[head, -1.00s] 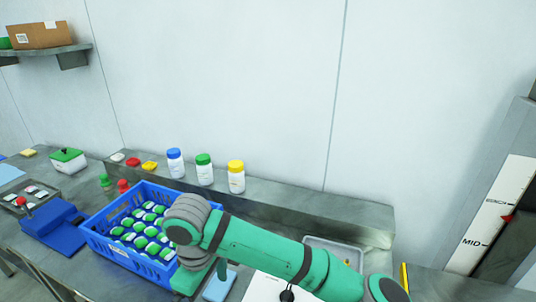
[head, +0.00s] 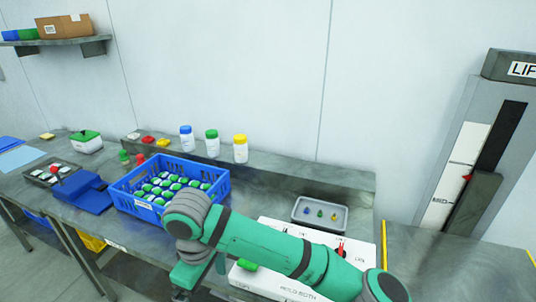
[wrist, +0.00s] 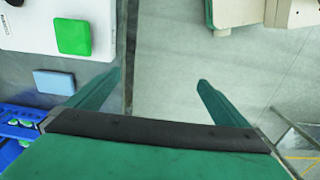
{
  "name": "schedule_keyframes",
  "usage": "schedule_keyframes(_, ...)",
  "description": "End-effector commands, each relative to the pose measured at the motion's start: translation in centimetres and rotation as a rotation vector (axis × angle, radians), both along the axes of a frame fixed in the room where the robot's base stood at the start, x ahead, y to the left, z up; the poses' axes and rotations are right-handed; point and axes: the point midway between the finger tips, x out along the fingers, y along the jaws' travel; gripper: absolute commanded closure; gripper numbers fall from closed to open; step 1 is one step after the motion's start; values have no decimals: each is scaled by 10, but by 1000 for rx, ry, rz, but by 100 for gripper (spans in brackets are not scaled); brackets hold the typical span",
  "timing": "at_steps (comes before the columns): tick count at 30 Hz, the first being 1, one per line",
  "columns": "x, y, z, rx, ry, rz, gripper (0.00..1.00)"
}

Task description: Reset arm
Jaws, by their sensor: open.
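My gripper (wrist: 150,92) shows in the wrist view with its two green fingers spread wide and nothing between them. It hangs over the bench's front edge, with floor beneath the right finger.
A blue crate (head: 125,190) of green-and-white containers stands left of my arm. Bottles with blue (head: 186,138), green (head: 212,144) and yellow (head: 240,148) caps stand on the back ledge. A grey tray (head: 320,227) holds small coloured pieces. The bench right of the panel is clear.

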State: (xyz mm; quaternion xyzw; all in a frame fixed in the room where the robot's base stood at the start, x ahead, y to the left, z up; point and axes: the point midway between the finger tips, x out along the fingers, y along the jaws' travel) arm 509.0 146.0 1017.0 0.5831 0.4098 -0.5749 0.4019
Motion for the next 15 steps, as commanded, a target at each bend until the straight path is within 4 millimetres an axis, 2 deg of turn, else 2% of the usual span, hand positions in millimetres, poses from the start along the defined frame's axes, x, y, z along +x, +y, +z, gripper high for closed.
schedule_keyframes(11, -4, 52, -9, 210, -8, 0, 0)
schedule_keyframes(15, -7, 78, -10, 317, -13, -5, 0)
